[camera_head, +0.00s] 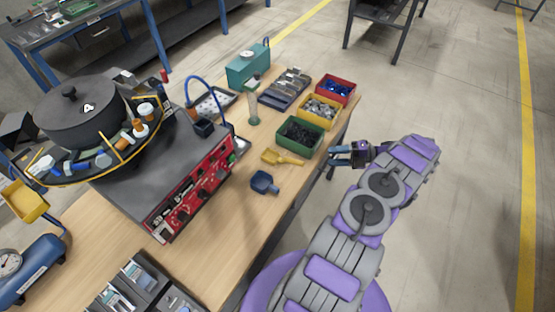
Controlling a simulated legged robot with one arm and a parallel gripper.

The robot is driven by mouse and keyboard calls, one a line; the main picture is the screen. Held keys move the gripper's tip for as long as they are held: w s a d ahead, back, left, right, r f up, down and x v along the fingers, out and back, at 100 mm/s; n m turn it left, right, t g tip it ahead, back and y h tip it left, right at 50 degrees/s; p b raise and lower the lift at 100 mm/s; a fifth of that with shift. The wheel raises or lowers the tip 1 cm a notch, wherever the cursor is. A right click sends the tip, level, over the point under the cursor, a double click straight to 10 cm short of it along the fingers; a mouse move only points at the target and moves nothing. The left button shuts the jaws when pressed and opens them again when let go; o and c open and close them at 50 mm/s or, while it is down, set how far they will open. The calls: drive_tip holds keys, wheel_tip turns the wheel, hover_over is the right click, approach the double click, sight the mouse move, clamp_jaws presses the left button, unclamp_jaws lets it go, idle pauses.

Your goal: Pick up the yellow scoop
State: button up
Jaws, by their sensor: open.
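The yellow scoop (283,158) lies on the wooden table near its right edge, just in front of the green bin. Its handle points right, toward my gripper. My gripper (333,156) is at the right edge of the table, a short way right of the scoop and apart from it. The fingers point left and stand open, with nothing seen between them. My arm reaches up from the bottom right, beside the table.
A dark blue scoop (264,183) lies in front of the yellow one. Green (300,137), yellow (318,112) and red (336,90) bins of parts stand behind. The bowl feeder's red control panel (190,190) is at left. The floor right of the table is clear.

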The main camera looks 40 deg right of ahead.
wheel_tip(320, 180, down, 2)
drive_tip(key=s+d+m+t, duration=0.1)
drive_tip(key=s+m, duration=0.1)
drive_tip(key=b, duration=0.1)
approach(296, 162)
drive_tip(key=x, duration=0.5)
drive_tip(key=shift+w+d+f, duration=0.2)
drive_tip(key=shift+w+f, duration=0.05)
drive_tip(key=shift+w, duration=0.1)
drive_tip(key=x, duration=0.1)
drive_tip(key=b+x, duration=0.1)
drive_tip(key=x, duration=0.1)
drive_tip(key=b+x, duration=0.1)
drive_tip(key=x, duration=0.1)
drive_tip(key=shift+f, duration=0.4)
clamp_jaws()
